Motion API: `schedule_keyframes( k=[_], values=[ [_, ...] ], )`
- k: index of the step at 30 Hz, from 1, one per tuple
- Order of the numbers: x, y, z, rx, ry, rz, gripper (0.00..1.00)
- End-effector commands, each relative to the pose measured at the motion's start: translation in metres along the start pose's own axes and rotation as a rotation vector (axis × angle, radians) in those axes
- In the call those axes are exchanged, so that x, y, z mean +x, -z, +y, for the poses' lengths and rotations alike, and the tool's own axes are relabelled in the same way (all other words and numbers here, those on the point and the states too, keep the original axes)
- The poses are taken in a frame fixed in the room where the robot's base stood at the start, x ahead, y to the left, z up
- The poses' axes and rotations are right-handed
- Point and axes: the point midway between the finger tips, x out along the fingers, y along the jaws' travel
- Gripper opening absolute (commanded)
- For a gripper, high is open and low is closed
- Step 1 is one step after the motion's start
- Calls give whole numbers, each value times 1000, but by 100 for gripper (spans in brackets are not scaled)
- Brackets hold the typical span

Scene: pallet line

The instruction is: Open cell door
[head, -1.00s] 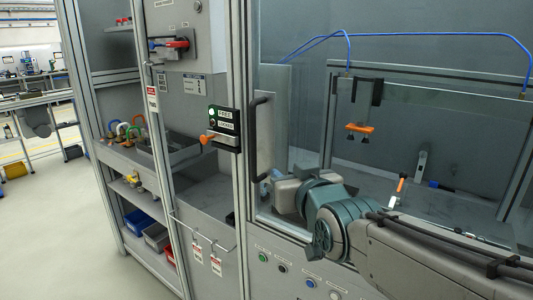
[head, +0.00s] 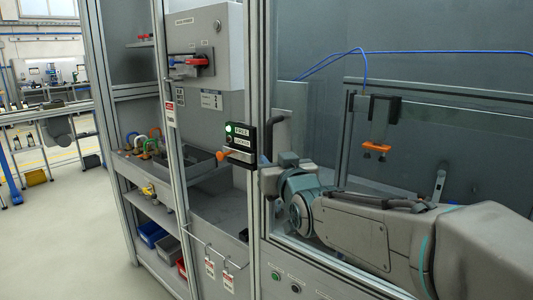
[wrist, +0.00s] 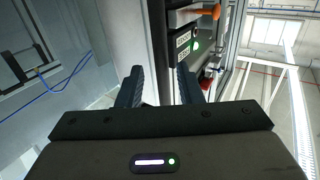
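The cell door is a clear pane in a grey metal frame (head: 258,60) at the middle of the head view. Its black upright handle (head: 270,128) shows at the frame, its lower part hidden behind my gripper. My gripper (head: 268,168) is at the handle's lower end in the head view. In the wrist view my gripper's two dark fingers (wrist: 160,82) stand apart, with a pale frame post beyond them. Left of the handle is a lock box (head: 241,138) with a green light at FREE and an orange lever (head: 226,155).
A grey cabinet with a red switch (head: 199,62) and shelves with bins (head: 152,233) stand left of the door. Red-and-white tags (head: 229,281) hang below. Behind the pane is an orange-ended tool (head: 376,146) and a blue hose (head: 430,52). Open floor lies far left.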

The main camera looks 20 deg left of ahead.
Motion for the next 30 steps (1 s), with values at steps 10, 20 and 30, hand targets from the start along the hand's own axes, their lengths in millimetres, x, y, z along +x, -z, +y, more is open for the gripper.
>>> schedule_keyframes(
  k=[10, 20, 30],
  values=[
    [34, 0, 0, 0, 0, 0, 33],
    [36, 0, -1, 0, 1, 0, 33],
    [38, 0, -7, 0, 4, 0, 0]
  ],
)
